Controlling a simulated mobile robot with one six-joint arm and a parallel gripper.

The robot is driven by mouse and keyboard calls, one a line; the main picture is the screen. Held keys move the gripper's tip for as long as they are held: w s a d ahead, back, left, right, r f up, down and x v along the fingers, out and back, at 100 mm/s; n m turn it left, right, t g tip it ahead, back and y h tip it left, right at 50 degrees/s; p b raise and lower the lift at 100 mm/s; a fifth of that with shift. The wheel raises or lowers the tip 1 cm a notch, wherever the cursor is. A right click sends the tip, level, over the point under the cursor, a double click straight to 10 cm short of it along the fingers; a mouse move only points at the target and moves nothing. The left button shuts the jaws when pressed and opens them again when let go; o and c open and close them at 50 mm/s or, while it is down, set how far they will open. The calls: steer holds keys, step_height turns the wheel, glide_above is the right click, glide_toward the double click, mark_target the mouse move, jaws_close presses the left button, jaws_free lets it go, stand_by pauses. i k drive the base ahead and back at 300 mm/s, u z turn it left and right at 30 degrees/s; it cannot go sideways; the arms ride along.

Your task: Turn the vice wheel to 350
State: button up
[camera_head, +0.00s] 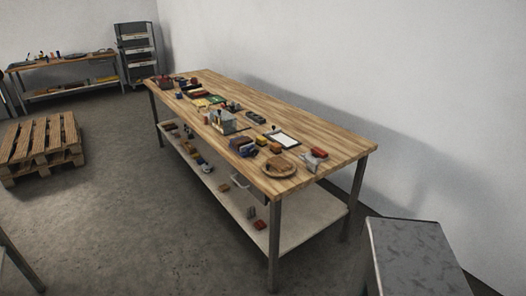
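No vice wheel can be made out for certain at this distance. A long wooden workbench (310,128) stands against the right wall with many small items along its top. A grey block-like device (222,124) stands near the middle of the bench's front edge; it may be the vice, but no wheel or scale is readable on it. A dark red object (165,83) sits at the bench's far end, too small to identify. My gripper is not in view.
A round wooden plate (279,167) and a white sheet (282,139) lie toward the bench's near end. A lower shelf (290,222) holds loose items. A pallet (42,143) lies at left, and a grey metal-topped stand (410,245) is at bottom right. Floor before the bench is open.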

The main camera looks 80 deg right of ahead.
mark_target(254, 152)
steer(key=z, duration=0.5)
steer(key=i, duration=0.6)
steer(key=z, duration=0.95)
steer(key=i, duration=0.75)
steer(key=z, duration=0.45)
